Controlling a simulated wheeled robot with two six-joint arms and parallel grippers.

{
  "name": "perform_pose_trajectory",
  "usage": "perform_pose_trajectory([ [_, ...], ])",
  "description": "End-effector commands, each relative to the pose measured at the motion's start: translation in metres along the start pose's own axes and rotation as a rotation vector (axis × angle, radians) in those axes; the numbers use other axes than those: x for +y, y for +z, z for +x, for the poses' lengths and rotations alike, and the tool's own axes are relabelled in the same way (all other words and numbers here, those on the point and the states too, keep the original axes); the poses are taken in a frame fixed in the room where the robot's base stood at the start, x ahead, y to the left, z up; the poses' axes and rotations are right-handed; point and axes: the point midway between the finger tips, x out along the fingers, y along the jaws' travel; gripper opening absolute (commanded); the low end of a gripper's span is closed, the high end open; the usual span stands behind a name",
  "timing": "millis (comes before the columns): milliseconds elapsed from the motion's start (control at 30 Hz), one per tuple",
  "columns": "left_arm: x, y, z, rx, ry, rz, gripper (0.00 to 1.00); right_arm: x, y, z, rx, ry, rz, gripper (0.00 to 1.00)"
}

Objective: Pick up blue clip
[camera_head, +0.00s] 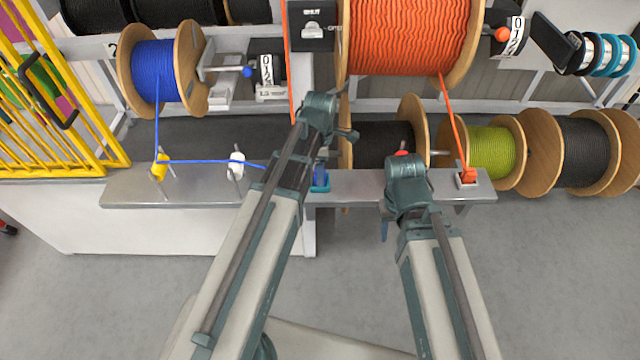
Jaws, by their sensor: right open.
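A small blue clip (320,177) with a teal base sits on the narrow grey metal bench (130,190), near its middle. The blue cable (200,162) runs from the blue reel (155,72) down to a yellow guide (160,166), then right past a white guide (236,166), and goes behind my left arm. My left arm passes just left of the clip and hides part of the bench; I cannot make out its gripper. My right gripper (385,229) shows only in small part, below the front edge of the bench, to the right of the clip, and is open.
An orange reel (408,35) hangs above, its cable running to an orange clip (467,177) at the bench's right end. Green (490,150) and black reels (584,150) stand at right. A yellow barred fence (45,150) is at left. The floor in front is clear.

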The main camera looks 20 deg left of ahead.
Motion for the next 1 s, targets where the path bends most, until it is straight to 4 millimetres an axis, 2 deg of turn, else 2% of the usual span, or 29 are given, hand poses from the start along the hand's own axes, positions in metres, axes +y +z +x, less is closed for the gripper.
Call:
perform_pose_trajectory([
  [33,-0.0003,-0.0001,0.0111,0.0,0.0,0.0,0.75,-0.0011,-0.0006,0.011,0.0,0.0,0.0,0.5],
  [100,-0.0003,-0.0001,0.0138,0.0,0.0,0.0,0.75,-0.0013,-0.0008,0.0137,0.0,0.0,0.0,0.5],
  [367,-0.0004,-0.0001,0.0118,0.0,0.0,0.0,0.73,-0.0011,-0.0007,0.0117,0.0,0.0,0.0,0.5],
  [767,-0.0004,-0.0001,0.0118,0.0,0.0,0.0,0.01,-0.0011,-0.0007,0.0118,0.0,0.0,0.0,0.5],
  [1000,-0.0004,-0.0001,0.0118,0.0,0.0,0.0,0.0,-0.0011,-0.0007,0.0117,0.0,0.0,0.0,0.5],
])
